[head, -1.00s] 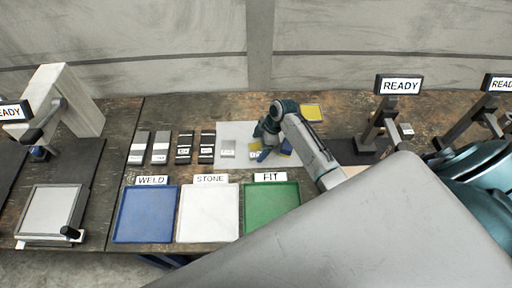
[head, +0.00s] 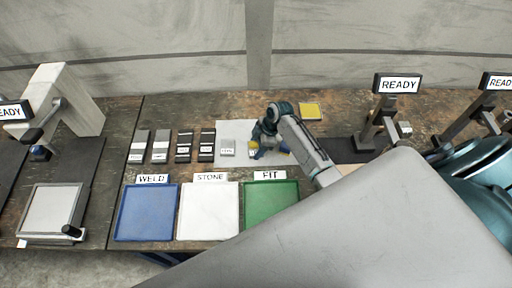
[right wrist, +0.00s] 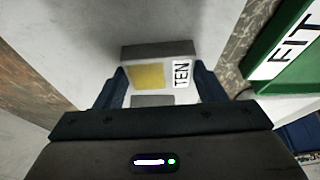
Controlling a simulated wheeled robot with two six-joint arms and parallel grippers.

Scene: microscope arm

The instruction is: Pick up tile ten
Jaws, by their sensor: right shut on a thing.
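Tile ten (right wrist: 158,75), a small grey block with a yellow patch and a white label reading TEN, is between my blue right fingers in the right wrist view. My right gripper (right wrist: 160,90) is shut on it. In the head view my right gripper (head: 267,152) is low over the pale grey sheet (head: 235,130) and mostly hides the tile. I cannot tell whether the tile touches the sheet. My left gripper is not in view.
Another grey labelled tile (head: 227,148) lies just left of the gripper. Blue (head: 146,212), white (head: 208,210) and green (head: 268,198) trays stand in front. Several dark and grey blocks (head: 184,146) are left of the sheet. A yellow square (head: 309,111) lies behind; a READY stand (head: 378,125) is right.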

